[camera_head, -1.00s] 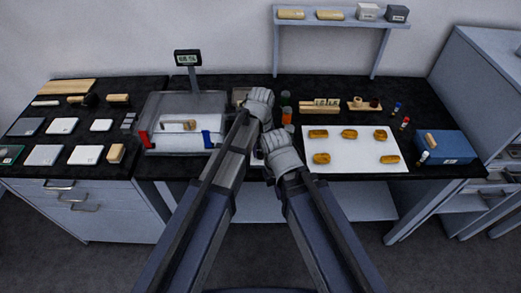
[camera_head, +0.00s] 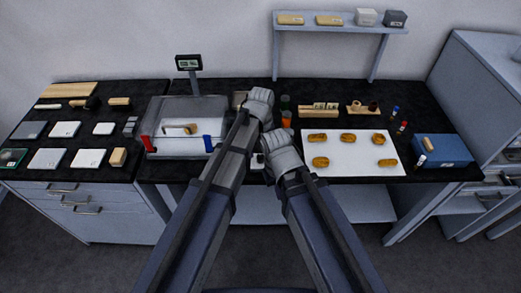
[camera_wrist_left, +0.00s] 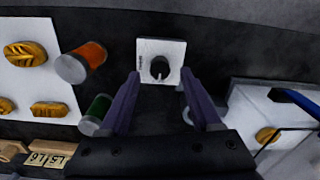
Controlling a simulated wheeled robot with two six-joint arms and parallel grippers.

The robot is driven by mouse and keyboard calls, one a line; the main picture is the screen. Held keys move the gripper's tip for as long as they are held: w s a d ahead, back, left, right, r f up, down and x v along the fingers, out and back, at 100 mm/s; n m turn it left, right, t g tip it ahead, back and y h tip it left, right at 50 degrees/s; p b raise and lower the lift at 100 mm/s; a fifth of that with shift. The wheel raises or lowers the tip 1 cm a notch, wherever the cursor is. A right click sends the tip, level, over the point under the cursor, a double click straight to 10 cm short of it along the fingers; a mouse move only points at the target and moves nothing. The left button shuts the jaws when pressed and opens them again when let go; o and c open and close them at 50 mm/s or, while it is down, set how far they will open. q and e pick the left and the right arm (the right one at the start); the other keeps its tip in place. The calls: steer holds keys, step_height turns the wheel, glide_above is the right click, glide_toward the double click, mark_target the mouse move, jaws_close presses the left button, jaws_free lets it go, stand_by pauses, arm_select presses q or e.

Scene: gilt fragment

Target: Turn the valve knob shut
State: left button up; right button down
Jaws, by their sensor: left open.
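The valve knob (camera_wrist_left: 160,68) is a small dark round knob with a light pointer mark on a white square plate (camera_wrist_left: 148,47), seen in the left wrist view. My left gripper (camera_wrist_left: 160,76) is open, with its two purple fingers either side of the knob in the picture and nothing held. Whether a finger touches it is unclear. In the head view my left gripper (camera_head: 258,104) is over the middle of the bench, its fingers hidden by its own wrist. My right gripper (camera_head: 282,152) is just nearer and to the right; its fingers are not visible.
An orange bottle (camera_wrist_left: 81,63) and a green bottle (camera_wrist_left: 96,114) stand near the knob. A white sheet with gilt pieces (camera_head: 345,166) lies to the right in the head view. A blue box (camera_head: 447,150) sits far right.

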mark_target(260, 156)
arm_select(q)
step_height(260, 156, up, 6)
steer(key=p, duration=0.4)
steer(key=shift+f+p, duration=0.15)
steer(key=shift+p, duration=0.25)
steer(key=shift+f, duration=0.1)
steer(key=s+a+m, duration=0.1)
steer(key=s+a, duration=0.4)
steer(key=a, duration=0.3)
steer(key=s+a+m, duration=0.1)
steer(key=s+a, duration=0.5)
steer(key=a, duration=0.3)
steer(key=s+d+m+y, duration=0.1)
steer(key=s+d+m, duration=0.2)
steer(key=d, duration=0.8)
steer(key=s, duration=0.2)
steer(key=shift+s+m, duration=0.35)
steer(key=shift+m, duration=0.05)
